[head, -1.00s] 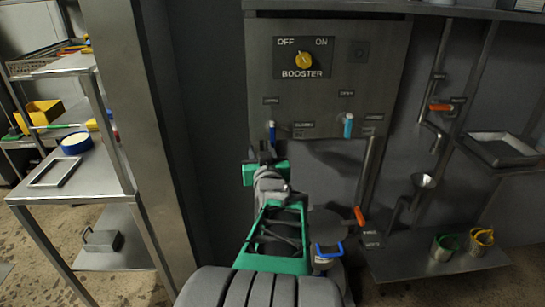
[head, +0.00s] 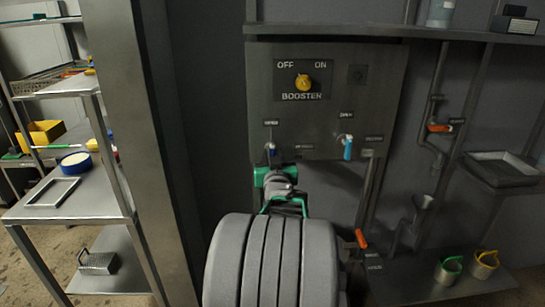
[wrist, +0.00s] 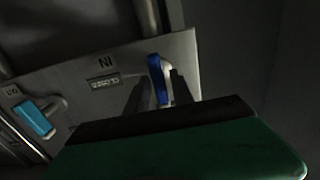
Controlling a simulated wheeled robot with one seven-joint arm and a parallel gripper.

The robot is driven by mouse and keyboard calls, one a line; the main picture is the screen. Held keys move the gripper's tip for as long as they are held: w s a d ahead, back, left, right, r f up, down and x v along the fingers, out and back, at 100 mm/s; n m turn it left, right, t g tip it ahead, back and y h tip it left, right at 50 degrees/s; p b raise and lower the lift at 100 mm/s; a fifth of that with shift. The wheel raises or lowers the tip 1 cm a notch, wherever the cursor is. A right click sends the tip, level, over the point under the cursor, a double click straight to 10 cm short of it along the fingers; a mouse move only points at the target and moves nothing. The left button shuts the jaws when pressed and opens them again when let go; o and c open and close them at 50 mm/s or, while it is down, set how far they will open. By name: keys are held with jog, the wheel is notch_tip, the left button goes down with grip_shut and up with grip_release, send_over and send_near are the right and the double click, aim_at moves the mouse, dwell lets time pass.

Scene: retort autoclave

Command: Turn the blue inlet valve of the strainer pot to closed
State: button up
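The blue inlet valve handle (head: 270,149) is on the lower left of the grey booster panel (head: 380,80). It stands upright, in line with the label above it; a second label is to its right. In the wrist view, the blue handle (wrist: 159,80) lies between my two dark fingers, near their tips, beside plates reading IN and CLOSED. My gripper (wrist: 160,92) has one finger on each side of the handle; whether they press on it I cannot tell. In the head view my green gripper body (head: 275,178) is just below the handle and hides its lower surroundings.
A light-blue valve handle (head: 348,148) is to the right on the same panel. A yellow booster knob (head: 303,81) is above. Orange-handled valves (head: 440,128) and a metal tray (head: 502,168) are further right. A steel post (head: 140,150) stands close on the left.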

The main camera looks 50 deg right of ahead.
grip_shut()
jog(key=shift+m+b, duration=0.3)
dwell(0.3)
jog(key=m+b, duration=0.2)
jog(key=m, duration=0.1)
jog(key=shift+f, duration=0.2)
jog(key=m+b, duration=0.2)
jog(key=m, duration=0.2)
jog(key=shift+s, duration=0.1)
jog(key=m+b, duration=0.2)
jog(key=m, duration=0.3)
jog(key=shift+b, duration=0.3)
jog(key=m+b, duration=0.1)
jog(key=m, duration=0.4)
jog(key=shift+m, duration=0.3)
